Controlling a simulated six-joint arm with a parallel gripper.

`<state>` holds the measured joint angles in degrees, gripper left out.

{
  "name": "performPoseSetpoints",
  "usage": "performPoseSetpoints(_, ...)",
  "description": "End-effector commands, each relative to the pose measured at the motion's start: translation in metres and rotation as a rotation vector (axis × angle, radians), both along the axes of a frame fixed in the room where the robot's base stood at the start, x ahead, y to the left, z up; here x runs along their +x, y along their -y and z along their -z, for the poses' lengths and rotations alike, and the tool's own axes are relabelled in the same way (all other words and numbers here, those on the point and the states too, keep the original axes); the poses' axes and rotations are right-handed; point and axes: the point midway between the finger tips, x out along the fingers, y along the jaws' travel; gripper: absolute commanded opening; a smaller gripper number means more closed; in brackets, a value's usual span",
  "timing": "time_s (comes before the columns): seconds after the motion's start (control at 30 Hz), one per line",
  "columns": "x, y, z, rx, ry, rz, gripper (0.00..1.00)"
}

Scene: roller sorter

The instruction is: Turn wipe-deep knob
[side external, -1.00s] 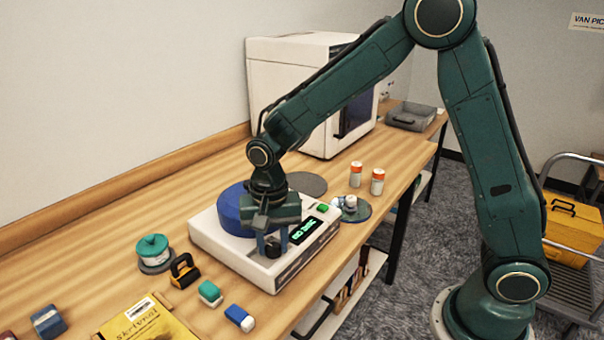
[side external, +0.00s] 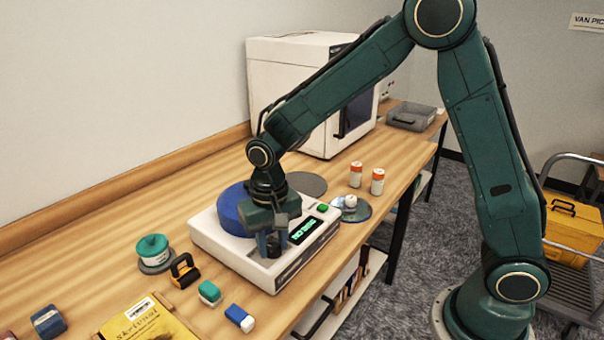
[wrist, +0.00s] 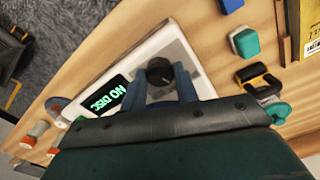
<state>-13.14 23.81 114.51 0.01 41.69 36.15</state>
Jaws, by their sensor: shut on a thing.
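The white machine (side external: 234,243) sits on the wooden bench with a round blue lid (side external: 231,206) and a green-lit display (side external: 303,231). In the wrist view the display (wrist: 109,97) reads "NO DISC". The dark round knob (wrist: 160,72) is on the machine's top beside the display. My gripper (side external: 271,246) points down over the machine's front, and its blue fingers are shut on the knob. In the wrist view the fingers stand on both sides of the knob. In the side view the fingers largely hide the knob.
A disc (side external: 351,209) with a small white pot lies right of the machine. Two orange-capped bottles (side external: 377,181) stand behind it. A teal-lidded tub (side external: 153,249), a yellow-and-black tool (side external: 184,270), small blocks (side external: 239,318) and a yellow book (side external: 150,322) are at left and front.

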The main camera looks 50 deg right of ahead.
Motion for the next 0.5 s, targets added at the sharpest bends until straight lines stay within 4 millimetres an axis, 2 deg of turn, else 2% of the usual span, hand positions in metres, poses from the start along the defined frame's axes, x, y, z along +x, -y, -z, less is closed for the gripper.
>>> performPoseSetpoints(0.2, 0.0000, 0.0001, -0.0005, 0.000, 0.000, -0.183, 0.07)
performPoseSetpoints(0.5, 0.0000, 0.0001, -0.0005, 0.000, 0.000, -0.362, 0.07)
